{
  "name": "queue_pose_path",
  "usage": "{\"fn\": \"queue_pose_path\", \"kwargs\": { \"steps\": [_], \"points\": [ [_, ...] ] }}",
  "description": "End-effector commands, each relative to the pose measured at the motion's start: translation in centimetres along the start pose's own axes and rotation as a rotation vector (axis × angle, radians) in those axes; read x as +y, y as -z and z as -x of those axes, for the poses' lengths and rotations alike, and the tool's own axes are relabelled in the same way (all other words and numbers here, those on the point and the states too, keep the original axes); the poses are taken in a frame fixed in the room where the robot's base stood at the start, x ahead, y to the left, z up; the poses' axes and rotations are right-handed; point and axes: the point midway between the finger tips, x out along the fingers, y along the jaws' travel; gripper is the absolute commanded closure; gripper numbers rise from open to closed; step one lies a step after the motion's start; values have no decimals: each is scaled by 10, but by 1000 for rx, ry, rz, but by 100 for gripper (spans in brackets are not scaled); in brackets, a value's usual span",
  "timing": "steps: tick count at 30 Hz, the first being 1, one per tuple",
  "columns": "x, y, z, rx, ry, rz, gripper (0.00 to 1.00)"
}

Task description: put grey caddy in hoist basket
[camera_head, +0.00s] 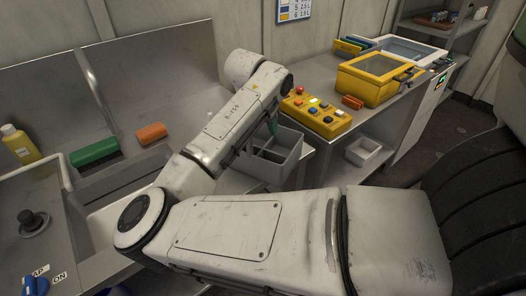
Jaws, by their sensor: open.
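The grey caddy (284,162) is an open, divided box. It stands upright by the near left end of the steel bench, in the middle of the picture. My gripper (272,124) is mostly hidden behind my own forearm. Only a dark green tip shows, over the caddy's far side, and the jaws are open. I cannot tell whether the tip touches the caddy. I cannot make out a hoist basket in this view.
A yellow control box (316,115) with buttons and a yellow lidded case (375,78) stand on the bench behind the caddy. A small pale bin (370,153) sits lower right. Green (94,151) and orange (151,133) blocks and a yellow bottle (18,144) are left.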

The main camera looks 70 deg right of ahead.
Motion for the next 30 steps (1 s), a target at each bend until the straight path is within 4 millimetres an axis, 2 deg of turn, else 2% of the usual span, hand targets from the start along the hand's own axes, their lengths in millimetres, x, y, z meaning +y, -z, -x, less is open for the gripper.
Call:
{"fn": "queue_pose_path", "kwargs": {
  "steps": [12, 27, 30],
  "points": [
    [0, 0, -1, 0, 0, 0, 52],
    [0, 0, -1, 0, 0, 0, 99],
    [0, 0, -1, 0, 0, 0, 100]
  ]
}}
